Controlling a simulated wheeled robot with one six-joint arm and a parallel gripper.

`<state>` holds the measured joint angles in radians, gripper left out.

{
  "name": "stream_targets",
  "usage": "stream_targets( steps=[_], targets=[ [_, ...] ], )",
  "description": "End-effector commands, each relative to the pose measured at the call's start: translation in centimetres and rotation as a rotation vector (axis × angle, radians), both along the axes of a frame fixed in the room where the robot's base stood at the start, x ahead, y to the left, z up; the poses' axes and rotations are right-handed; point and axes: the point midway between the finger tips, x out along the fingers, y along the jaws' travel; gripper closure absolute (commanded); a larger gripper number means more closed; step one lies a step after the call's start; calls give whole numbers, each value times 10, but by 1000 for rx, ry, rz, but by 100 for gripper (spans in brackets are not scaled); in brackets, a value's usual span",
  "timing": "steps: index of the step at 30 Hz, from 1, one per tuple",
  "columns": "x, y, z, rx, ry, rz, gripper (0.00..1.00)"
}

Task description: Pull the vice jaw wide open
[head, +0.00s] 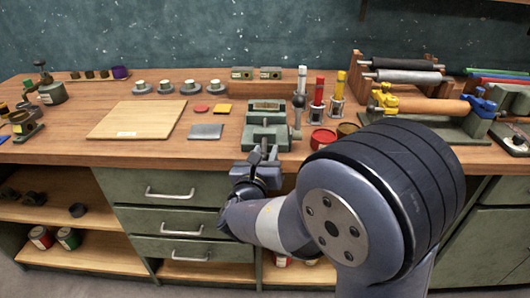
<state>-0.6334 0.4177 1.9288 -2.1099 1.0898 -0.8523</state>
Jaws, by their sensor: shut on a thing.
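The green vice (266,134) stands on the wooden bench near its front edge, in the middle of the head view. Its upper part has a pale grey top face, and a lower block faces me. My gripper (263,154) is at the front of the vice, at the bench's front edge, with its fingers pointing away from me. It is shut on the front part of the vice jaw. The exact spot held is small and partly hidden by the fingers. The gap between the jaws is hard to make out.
A wooden board (138,119) and a grey plate (205,131) lie to the left. Upright red and yellow tubes (318,92) and a red tin (322,138) stand close on the right. A roller rack (402,76) is further right. Drawers (172,192) are below the bench.

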Motion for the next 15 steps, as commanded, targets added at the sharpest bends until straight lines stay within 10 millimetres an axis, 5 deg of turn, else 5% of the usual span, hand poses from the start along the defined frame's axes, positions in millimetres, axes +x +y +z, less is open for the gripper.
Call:
stream_targets(
  steps=[7,15],
  targets=[
    [-46,3,0,0,1,5,100],
    [-54,2,0,0,0,1,100]
  ],
)
